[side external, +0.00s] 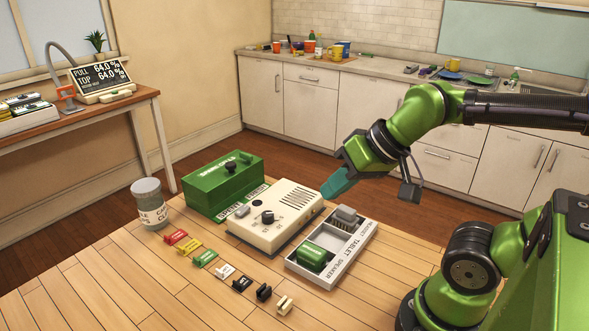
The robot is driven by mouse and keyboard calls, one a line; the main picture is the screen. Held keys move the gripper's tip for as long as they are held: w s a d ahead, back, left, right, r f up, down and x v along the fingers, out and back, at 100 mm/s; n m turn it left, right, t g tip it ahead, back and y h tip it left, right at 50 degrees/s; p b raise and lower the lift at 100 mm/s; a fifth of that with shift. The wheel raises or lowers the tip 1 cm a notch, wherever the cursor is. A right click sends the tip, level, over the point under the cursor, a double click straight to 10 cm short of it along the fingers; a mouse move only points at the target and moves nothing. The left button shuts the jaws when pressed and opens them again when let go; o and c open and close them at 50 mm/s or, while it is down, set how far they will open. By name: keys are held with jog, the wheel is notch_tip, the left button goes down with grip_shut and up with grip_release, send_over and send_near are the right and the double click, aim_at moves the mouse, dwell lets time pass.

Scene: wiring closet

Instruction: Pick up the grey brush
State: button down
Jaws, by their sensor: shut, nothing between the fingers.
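A small grey piece (345,215) with a ridged top sits at the back end of the white tray (318,272); it is the likeliest grey brush, but it is too small to be sure. My gripper (327,193) has teal fingers, is shut and empty, and hangs in the air above and slightly left of the grey piece, apart from it. A green block (312,256) lies in the tray's front part, and the middle part looks empty. The tray's side carries printed words, among them "TABLET" and "SPEAKER".
A cream box (270,226) with a dark knob stands left of the tray, with a green box (222,185) behind it. A grey labelled can (149,204) and a row of several coloured clips (205,258) are further left. The front left of the wooden table is clear.

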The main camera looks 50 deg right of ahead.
jog(key=c, duration=1)
grip_release()
jog(key=shift+o, duration=0.2)
jog(key=n+g+h, duration=0.2)
jog(key=n+g, duration=0.1)
jog(key=g, duration=0.4)
send_over(347, 209)
jog(key=w, duration=0.1)
notch_tip(347, 209, down, 7)
notch_tip(347, 209, down, 10)
jog(key=shift+f, duration=0.25)
jog(key=f, duration=0.2)
jog(key=s+f, duration=0.1)
jog(key=f, duration=0.1)
jog(key=shift+f, duration=0.75)
